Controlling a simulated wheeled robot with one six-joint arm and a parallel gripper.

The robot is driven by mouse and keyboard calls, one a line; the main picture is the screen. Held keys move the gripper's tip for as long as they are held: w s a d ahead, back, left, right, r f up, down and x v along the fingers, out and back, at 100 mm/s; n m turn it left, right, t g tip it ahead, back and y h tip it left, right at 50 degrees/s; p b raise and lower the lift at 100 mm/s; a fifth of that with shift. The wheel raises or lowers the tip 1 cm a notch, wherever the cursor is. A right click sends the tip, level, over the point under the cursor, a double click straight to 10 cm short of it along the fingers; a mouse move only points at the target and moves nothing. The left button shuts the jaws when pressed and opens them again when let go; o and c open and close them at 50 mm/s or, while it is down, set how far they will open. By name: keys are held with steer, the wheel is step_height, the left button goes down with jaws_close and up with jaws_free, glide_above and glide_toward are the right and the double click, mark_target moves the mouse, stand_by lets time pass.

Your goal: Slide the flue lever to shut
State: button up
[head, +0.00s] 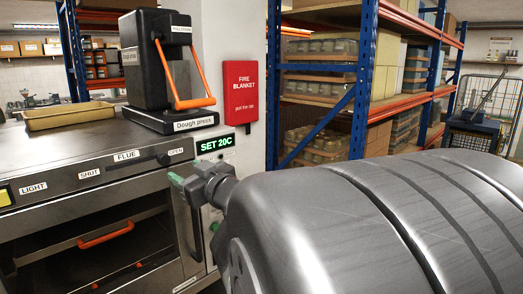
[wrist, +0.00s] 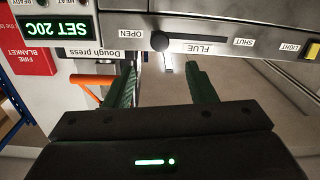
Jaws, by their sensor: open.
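The flue lever is a dark round knob (head: 163,159) on the oven's front panel, at the OPEN end of its slot (head: 130,165). The SHUT label (head: 89,174) is at the slot's left end. In the wrist view, which is turned over, the knob (wrist: 160,41) sits beside the OPEN label, with the slot running right towards SHUT. My gripper (head: 177,180) is open and empty, just below and right of the knob in the head view. In the wrist view its fingers (wrist: 162,68) point at the panel, with the knob beyond the tips, apparently not touched.
A dough press (head: 158,75) with an orange handle and a tan tray (head: 69,116) stand on the oven top. An orange-handled drawer (head: 105,235) is below the panel. A green SET 20C display (head: 215,144) is to the right. A red fire blanket box (head: 240,92) hangs behind.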

mark_target(166, 160)
steer(key=p+x, duration=0.1)
steer(key=x, duration=1.1)
steer(key=shift+w+a+f, duration=0.1)
steer(key=shift+a, duration=0.1)
